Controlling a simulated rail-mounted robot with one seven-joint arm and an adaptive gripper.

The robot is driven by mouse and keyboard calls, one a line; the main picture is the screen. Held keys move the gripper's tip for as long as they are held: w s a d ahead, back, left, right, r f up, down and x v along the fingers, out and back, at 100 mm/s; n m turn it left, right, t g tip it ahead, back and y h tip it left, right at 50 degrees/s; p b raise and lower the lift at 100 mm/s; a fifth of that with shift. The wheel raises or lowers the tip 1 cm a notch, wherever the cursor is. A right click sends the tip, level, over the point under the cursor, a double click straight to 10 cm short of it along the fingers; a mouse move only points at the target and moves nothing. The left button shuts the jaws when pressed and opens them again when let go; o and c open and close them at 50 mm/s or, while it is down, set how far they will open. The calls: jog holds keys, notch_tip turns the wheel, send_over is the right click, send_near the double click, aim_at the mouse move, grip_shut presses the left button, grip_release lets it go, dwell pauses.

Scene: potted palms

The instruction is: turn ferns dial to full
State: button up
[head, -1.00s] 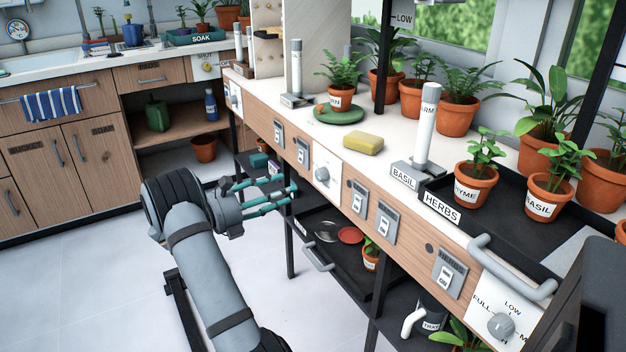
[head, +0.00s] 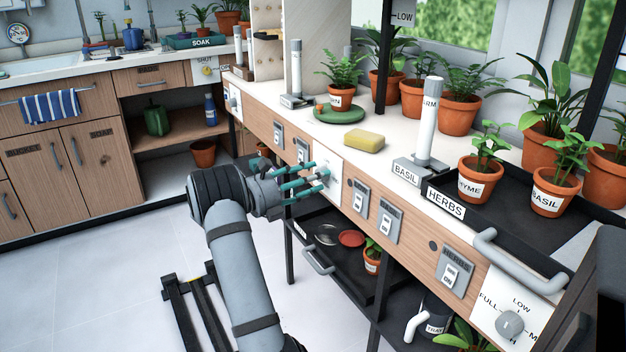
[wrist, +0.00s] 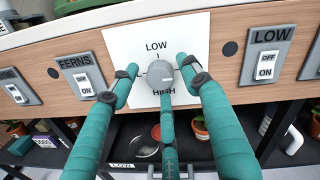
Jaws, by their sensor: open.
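A round grey dial (wrist: 160,73) sits on a white plate (wrist: 186,30) in the wrist view. The plate reads LOW above the dial and HIGH below it; a fingertip covers part of the lower label. In the head view the plate (head: 334,160) is on the wooden bench front, with its dial mostly behind the fingers. My gripper (wrist: 160,78) is open, its teal fingers spread left, right and below the dial. It also shows at the plate in the head view (head: 314,178). I cannot tell whether any finger touches the dial. A switch labelled FERNS (wrist: 80,78) is left of the plate.
A switch marked LOW (wrist: 266,55) is right of the plate. Another dial (head: 509,324), with FULL and LOW on its plate, is at the lower right of the head view.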

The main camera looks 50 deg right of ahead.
jog(key=shift+c, duration=0.2)
jog(key=c, duration=1.1)
